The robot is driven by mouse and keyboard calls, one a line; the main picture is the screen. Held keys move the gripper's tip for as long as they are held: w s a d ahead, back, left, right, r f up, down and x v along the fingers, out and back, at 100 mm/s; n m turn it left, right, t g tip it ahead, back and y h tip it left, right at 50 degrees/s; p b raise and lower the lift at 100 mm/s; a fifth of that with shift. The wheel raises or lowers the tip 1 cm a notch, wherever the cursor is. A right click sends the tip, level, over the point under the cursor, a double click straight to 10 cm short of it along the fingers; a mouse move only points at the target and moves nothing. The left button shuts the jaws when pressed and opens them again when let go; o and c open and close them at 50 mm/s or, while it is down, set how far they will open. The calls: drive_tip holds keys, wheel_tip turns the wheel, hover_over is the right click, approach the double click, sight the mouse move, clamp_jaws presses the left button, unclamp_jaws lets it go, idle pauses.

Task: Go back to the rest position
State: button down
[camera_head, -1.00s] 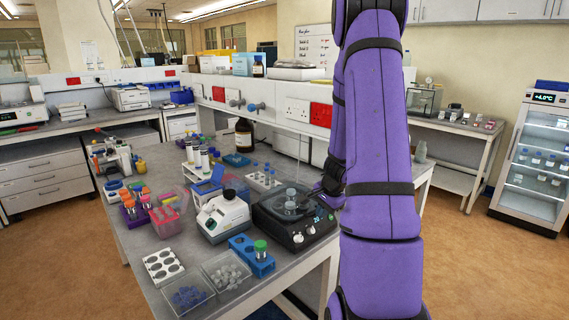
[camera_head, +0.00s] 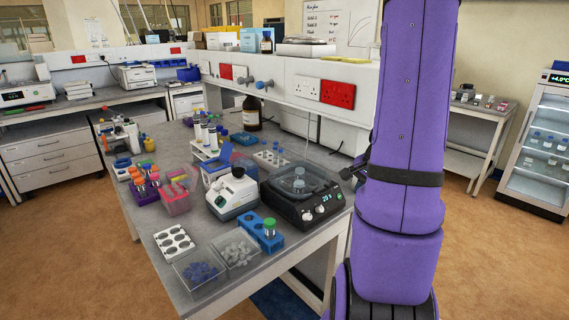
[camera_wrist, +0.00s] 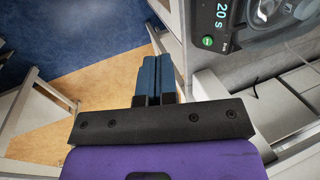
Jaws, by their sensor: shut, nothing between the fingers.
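My gripper (camera_wrist: 156,78) shows in the wrist view with its two blue fingers together and nothing between them. It points down past the bench edge, over open floor.
A shelf with sockets (camera_head: 337,91) runs behind. A glass-fronted fridge (camera_head: 545,140) stands right. The floor (camera_head: 487,250) there is clear.

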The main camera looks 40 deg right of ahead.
drive_tip(key=w+a+r+n+t+y, duration=0.1)
drive_tip(key=w+a+r+n, duration=0.35)
drive_tip(key=a+r, duration=0.4)
drive_tip(key=w+a+r+n, duration=0.3)
drive_tip(key=a+r+n, duration=0.25)
drive_tip(key=a, duration=0.55)
drive_tip(key=s+a+r+n, duration=0.4)
drive_tip(key=s+a, duration=0.1)
drive_tip(key=a, duration=0.2)
drive_tip(key=s+a+r+n, duration=0.4)
drive_tip(key=s+a+r, duration=0.1)
drive_tip(key=a, duration=0.2)
drive_tip(key=shift+s+a+n+t+h, duration=0.25)
drive_tip(key=shift+a+n+t+h, duration=0.05)
drive_tip(key=shift+a+t+h, duration=0.1)
